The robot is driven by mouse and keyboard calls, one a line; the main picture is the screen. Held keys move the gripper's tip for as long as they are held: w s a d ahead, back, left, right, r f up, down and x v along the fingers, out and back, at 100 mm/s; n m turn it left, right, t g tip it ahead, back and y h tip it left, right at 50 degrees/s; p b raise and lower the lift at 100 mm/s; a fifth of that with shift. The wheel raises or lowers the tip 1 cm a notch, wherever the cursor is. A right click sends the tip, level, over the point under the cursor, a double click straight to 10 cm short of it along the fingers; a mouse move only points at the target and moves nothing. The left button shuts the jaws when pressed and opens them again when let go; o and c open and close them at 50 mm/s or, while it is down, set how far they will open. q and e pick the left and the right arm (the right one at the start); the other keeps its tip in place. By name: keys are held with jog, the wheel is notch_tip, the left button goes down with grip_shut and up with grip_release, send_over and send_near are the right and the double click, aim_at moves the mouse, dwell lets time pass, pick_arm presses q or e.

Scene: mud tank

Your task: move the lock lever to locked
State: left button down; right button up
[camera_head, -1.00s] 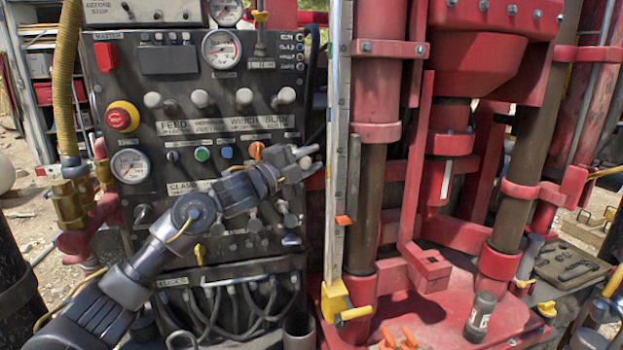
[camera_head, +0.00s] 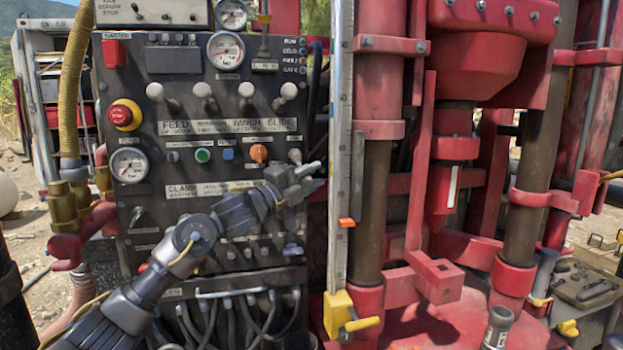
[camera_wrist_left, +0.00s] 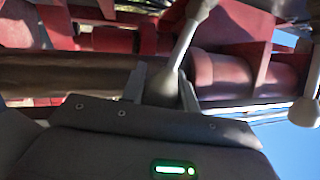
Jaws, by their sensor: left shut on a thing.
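My left gripper (camera_head: 314,177) is at the right edge of the dark control panel (camera_head: 160,90), below and right of the orange knob (camera_head: 258,153). A lever with a pale round knob (camera_head: 295,156) shows just above the fingers. In the left wrist view, the fingers (camera_wrist_left: 162,88) stand on both sides of the lever's grey lower part, and its pale shaft (camera_wrist_left: 182,45) leans out to a knob at the top edge. I take this as the lock lever; its label is not readable. My right gripper is not in view.
Several pale-knobbed levers (camera_head: 246,90) line the panel above, with a red stop button (camera_head: 124,115) at left. Right of the gripper stand a metal rail (camera_head: 340,140) with a yellow foot (camera_head: 340,312) and red rig columns (camera_head: 378,130). Hoses (camera_head: 265,315) hang below.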

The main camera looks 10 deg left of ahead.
pick_arm(q)
jog(key=shift+f, duration=0.2)
jog(key=c, duration=1.1)
grip_release()
jog(key=shift+w+a, duration=0.1)
jog(key=shift+r, duration=0.1)
jog(key=s+r+b, duration=0.1)
jog(key=s+r, duration=0.3)
jog(key=s+d+r+b, duration=0.1)
jog(key=s+r+b, duration=0.1)
jog(key=s+r, duration=0.2)
jog(key=s+d+r+b, duration=0.1)
jog(key=s+r+b, duration=0.1)
jog(key=s+r, duration=0.3)
jog(key=shift+s, duration=0.45)
jog(key=shift+f, duration=0.1)
